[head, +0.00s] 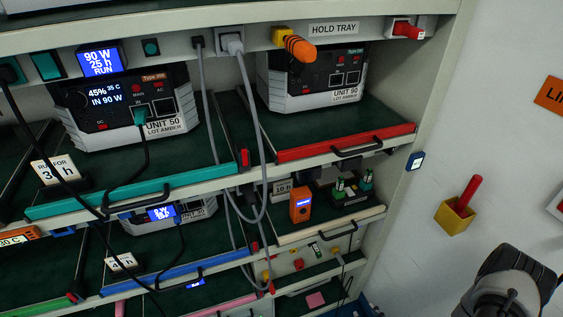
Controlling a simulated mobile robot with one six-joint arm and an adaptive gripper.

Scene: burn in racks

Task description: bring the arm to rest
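Part of my arm (508,290) shows at the lower right corner, in front of the pale wall and apart from the rack. It is dark with a grey rounded joint. My gripper's fingers cannot be made out, so neither its opening nor anything in it shows. The rack (400,190) fills the left and middle of the head view.
Grey cables (262,130) hang in front of the shelves. A yellow holder (455,216) with a red stick is on the right wall. Open wall space lies around it.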

